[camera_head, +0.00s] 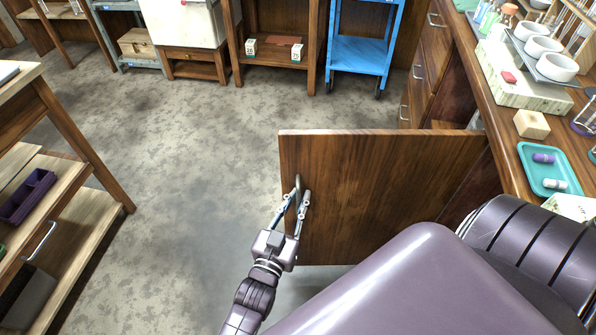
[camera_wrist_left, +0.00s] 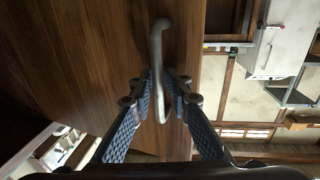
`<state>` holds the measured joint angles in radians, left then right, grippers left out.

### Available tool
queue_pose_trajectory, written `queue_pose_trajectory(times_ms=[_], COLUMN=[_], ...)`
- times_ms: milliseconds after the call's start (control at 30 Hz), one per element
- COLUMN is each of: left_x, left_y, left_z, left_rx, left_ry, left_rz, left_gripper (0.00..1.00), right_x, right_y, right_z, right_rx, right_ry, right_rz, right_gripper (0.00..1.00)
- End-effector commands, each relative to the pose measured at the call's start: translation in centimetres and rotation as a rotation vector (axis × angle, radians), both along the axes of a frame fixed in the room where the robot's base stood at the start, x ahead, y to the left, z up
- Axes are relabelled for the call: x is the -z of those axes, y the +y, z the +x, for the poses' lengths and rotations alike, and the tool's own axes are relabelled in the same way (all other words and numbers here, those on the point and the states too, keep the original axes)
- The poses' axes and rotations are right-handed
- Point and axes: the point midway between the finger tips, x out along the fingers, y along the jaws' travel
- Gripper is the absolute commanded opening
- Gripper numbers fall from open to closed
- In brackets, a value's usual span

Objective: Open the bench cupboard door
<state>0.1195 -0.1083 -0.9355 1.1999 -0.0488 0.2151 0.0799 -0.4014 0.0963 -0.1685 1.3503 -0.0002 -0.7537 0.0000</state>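The bench cupboard door (camera_head: 385,190) is a brown wooden panel. It stands swung out from the bench on the right, with its free edge over the floor. Its metal handle (camera_head: 298,184) is near that free edge. My left gripper (camera_head: 297,200) is at the handle. In the left wrist view the curved handle (camera_wrist_left: 158,50) runs between the two fingers of my left gripper (camera_wrist_left: 160,82), which close on it from both sides. The door face (camera_wrist_left: 85,60) fills the left of that view. My right gripper is not in view.
The bench (camera_head: 465,50) on the right bears a teal tray (camera_head: 535,185), white bowls and a pale block (camera_head: 531,124). A wooden shelf unit (camera_head: 75,215) stands at the left. A blue cart (camera_head: 358,55) is at the back. Grey floor (camera_head: 190,150) is clear between.

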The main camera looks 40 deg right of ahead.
Motion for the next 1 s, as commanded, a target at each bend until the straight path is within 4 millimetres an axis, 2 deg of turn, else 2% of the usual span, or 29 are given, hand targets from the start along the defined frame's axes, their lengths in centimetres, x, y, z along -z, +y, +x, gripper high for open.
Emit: queue_pose_trajectory(times_ms=[333, 467, 1000], left_x=[0.1, 0.2, 0.1], left_y=[0.0, 0.7, 8.5], left_z=[-0.1, -0.5, -6.1], left_rx=[0.001, 0.0, 0.0], left_ry=[0.001, 0.0, 0.001], left_rz=[0.001, 0.002, 0.002], left_gripper=[0.25, 0.25, 0.25], right_x=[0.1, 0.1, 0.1], right_y=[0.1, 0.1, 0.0], right_z=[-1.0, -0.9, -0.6], right_rx=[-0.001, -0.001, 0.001], right_ry=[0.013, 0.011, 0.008], right_rz=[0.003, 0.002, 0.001], right_gripper=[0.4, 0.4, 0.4])
